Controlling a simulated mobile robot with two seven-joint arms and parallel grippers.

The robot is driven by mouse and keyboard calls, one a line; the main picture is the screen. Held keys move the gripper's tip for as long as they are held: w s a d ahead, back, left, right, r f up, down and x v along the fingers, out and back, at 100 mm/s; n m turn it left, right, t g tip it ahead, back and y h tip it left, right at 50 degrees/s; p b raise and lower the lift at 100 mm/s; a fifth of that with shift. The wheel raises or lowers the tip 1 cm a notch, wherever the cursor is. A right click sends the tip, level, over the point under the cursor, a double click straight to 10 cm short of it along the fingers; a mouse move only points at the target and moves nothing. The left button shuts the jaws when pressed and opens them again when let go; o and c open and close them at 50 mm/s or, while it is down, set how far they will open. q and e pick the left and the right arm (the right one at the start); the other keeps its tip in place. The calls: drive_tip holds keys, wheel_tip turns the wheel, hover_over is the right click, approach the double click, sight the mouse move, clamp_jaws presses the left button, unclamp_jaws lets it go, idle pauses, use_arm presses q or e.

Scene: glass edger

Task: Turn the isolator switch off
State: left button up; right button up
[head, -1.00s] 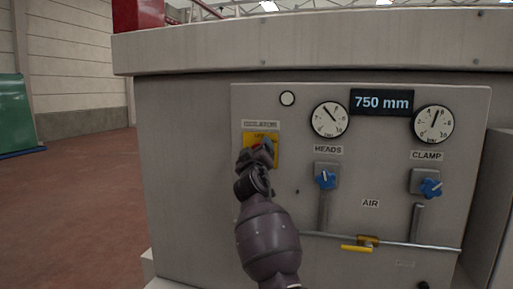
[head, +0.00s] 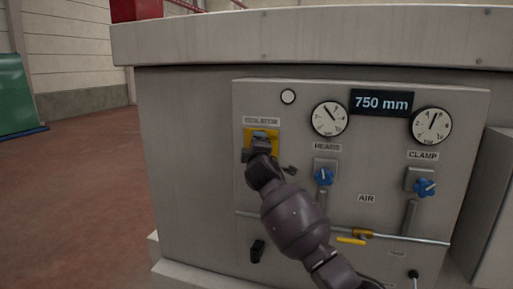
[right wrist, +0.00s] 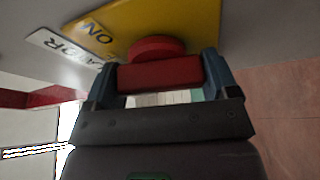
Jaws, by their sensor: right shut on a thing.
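The isolator switch has a yellow plate (head: 273,137) on the grey panel, under the ISOLATOR label (head: 262,120). Its red handle (right wrist: 160,74) and round red hub show in the right wrist view, in front of the yellow plate (right wrist: 185,22) with ON lettered on it. My right gripper (right wrist: 160,88) is shut on the red handle, with one blue-grey finger at each end of it. In the head view my right gripper (head: 260,138) covers most of the switch, and the handle is hidden there. My left gripper is not in view.
Two gauges (head: 329,118), a 750 mm display (head: 381,102), a blue HEADS knob (head: 323,176) and a blue CLAMP knob (head: 424,187) are right of the switch. A yellow lever (head: 351,240) sits on a pipe below. Open floor (head: 80,190) lies left.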

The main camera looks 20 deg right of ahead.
drive_tip(key=shift+n+g, duration=0.4)
drive_tip(key=shift+n, duration=0.6)
drive_tip(key=shift+f, duration=0.1)
drive_tip(key=o, duration=0.8)
drive_tip(key=b+v, duration=0.1)
drive_tip(key=v, duration=0.9)
drive_tip(key=shift+s+b, duration=0.4)
